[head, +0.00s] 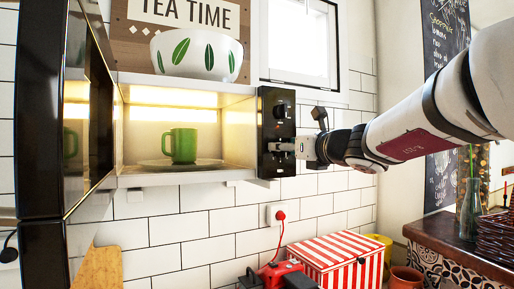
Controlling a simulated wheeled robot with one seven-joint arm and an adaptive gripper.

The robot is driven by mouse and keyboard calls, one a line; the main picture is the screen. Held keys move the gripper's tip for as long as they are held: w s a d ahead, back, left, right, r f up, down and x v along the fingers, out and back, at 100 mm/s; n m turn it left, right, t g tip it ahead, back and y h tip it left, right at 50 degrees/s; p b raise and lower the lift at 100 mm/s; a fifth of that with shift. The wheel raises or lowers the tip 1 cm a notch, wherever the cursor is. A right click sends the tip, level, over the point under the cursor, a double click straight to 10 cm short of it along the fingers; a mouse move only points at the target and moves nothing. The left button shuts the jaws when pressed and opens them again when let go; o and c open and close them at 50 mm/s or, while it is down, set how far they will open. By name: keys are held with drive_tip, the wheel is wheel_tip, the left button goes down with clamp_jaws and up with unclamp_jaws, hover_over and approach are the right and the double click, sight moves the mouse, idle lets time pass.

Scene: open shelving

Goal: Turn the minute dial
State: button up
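A white microwave with a black control panel (266,160) stands open at the centre left. The panel carries a black upper dial (280,111). A lower dial is not clearly visible, as my gripper covers that part of the panel. My gripper (278,147) reaches in from the right, with its fingertips at the panel's lower half, below the upper dial. The fingers are small and seen from the side, so whether they are closed on a dial is unclear. A green mug (181,146) stands on a plate (196,164) inside the lit microwave.
The open microwave door (42,130) stands at the left. A leaf-patterned bowl (196,55) sits on top of the microwave. Below are a red-striped box (336,254), a red plug (280,215) and a red appliance (281,272). A counter (450,232) is at right.

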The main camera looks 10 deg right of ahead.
drive_tip(key=v, duration=1.2)
